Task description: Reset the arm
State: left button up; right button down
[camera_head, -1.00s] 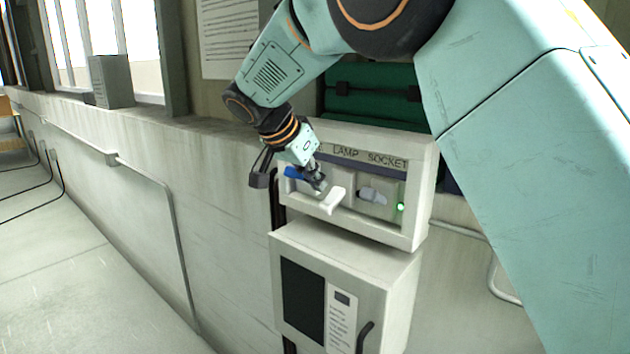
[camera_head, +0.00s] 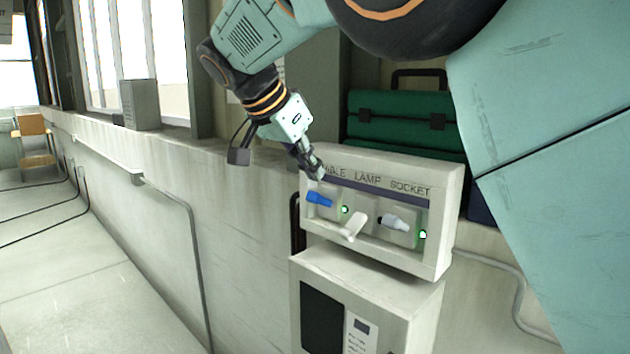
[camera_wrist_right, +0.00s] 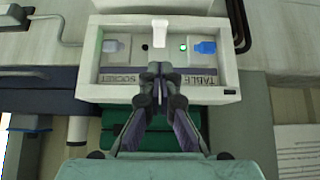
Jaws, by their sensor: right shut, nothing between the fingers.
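My right arm reaches in from the upper right in the head view. Its gripper (camera_head: 318,172) is shut and empty, beside the upper left edge of the white socket panel (camera_head: 447,215). In the right wrist view the closed fingers (camera_wrist_right: 160,72) point at the panel (camera_wrist_right: 106,92), which appears upside down. The panel reads TABLE, LAMP and SOCKET. It bears a blue lever (camera_head: 319,199) at left, a white lever (camera_head: 352,226) in the middle and a pale grey lever (camera_head: 396,223) at right. Green lights show beside the blue and grey levers. My left gripper is not in view.
A white cabinet (camera_head: 415,310) with a dark window stands below the panel. A green case (camera_head: 400,120) sits behind it. A grey box (camera_head: 140,104) stands on the ledge at left. A chair (camera_head: 36,140) is at far left. The floor at left is clear.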

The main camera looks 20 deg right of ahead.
jog(key=shift+a+r, duration=0.1)
jog(key=shift+r, duration=0.1)
dwell(0.4)
